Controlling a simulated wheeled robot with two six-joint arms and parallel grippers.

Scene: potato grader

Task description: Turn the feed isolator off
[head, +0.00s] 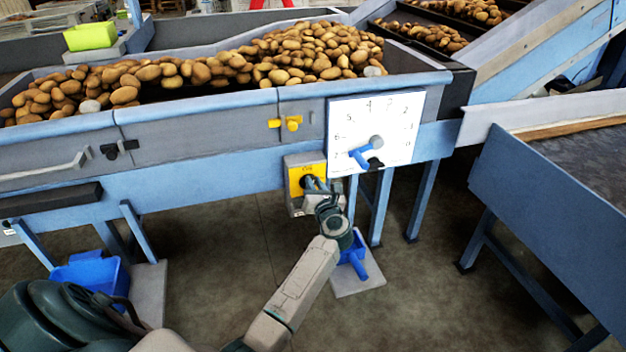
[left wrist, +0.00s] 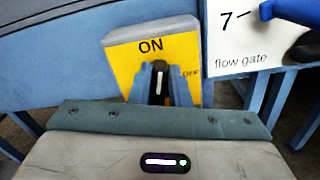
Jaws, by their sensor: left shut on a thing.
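The feed isolator is a grey box with a yellow plate (head: 296,181) on the blue frame below the potato trough. In the left wrist view its yellow plate (left wrist: 122,66) reads ON at the top and OFF at the right. The black knob (left wrist: 160,68) has a white line standing roughly upright, towards ON. My left gripper (head: 316,185) reaches the front of the plate and is shut on the knob; its fingers (left wrist: 162,92) stand on either side of it. The fingers hide the knob's lower part. My right gripper is in neither view.
A white flow gate panel (head: 400,115) with numbers and a blue lever (head: 360,154) is close right of the isolator. A yellow latch (head: 292,123) is above it. Potatoes (head: 310,50) fill the trough. Blue legs stand below; a blue conveyor side (head: 545,210) is at right.

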